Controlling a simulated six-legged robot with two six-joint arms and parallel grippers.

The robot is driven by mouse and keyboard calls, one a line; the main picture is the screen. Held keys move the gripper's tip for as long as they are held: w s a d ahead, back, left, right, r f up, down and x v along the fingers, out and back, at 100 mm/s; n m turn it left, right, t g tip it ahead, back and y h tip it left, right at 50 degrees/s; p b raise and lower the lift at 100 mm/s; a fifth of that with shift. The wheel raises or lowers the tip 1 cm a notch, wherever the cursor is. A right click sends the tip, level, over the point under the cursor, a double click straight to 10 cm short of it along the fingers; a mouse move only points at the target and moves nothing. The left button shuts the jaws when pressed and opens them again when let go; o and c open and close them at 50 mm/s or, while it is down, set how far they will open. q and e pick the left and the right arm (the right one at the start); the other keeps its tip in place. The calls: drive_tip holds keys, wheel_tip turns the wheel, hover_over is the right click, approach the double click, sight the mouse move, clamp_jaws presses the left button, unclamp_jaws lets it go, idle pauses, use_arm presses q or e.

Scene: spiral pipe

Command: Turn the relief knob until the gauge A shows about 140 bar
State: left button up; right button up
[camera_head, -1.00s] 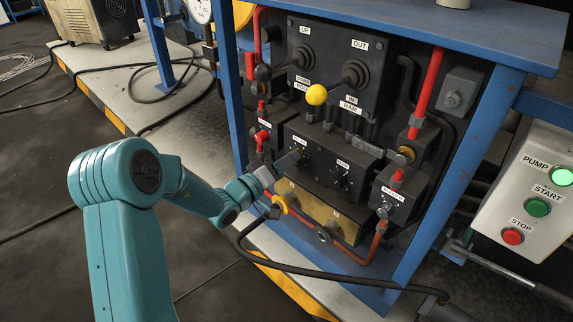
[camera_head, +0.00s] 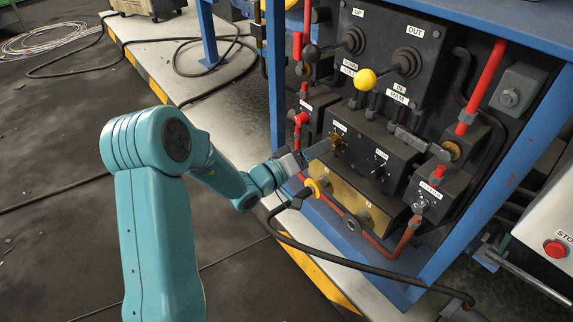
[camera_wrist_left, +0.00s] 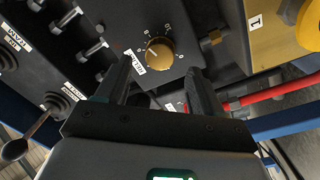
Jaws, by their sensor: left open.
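The relief knob is a round brass knob (camera_wrist_left: 160,54) on a dark panel with a dial scale around it and a partly covered label beside it. In the head view the knob (camera_head: 337,142) is small, just past my left gripper (camera_head: 322,149). In the left wrist view the two dark fingers of my left gripper (camera_wrist_left: 158,72) are apart, with the knob centred ahead between their tips. I cannot tell whether they touch it. Gauge A is not visible. My right gripper is not in view.
A yellow ball-topped lever (camera_head: 365,80) and black levers stand above the panel. A yellow block (camera_head: 350,197) is below it. Red pipes (camera_head: 484,85), a black hose (camera_head: 350,274) and blue frame posts (camera_head: 276,75) surround the area. A control box with a red stop button (camera_head: 557,248) is at right.

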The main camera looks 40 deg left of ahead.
use_arm(q)
drive_tip(key=v, duration=1.3)
drive_tip(key=shift+s, duration=0.1)
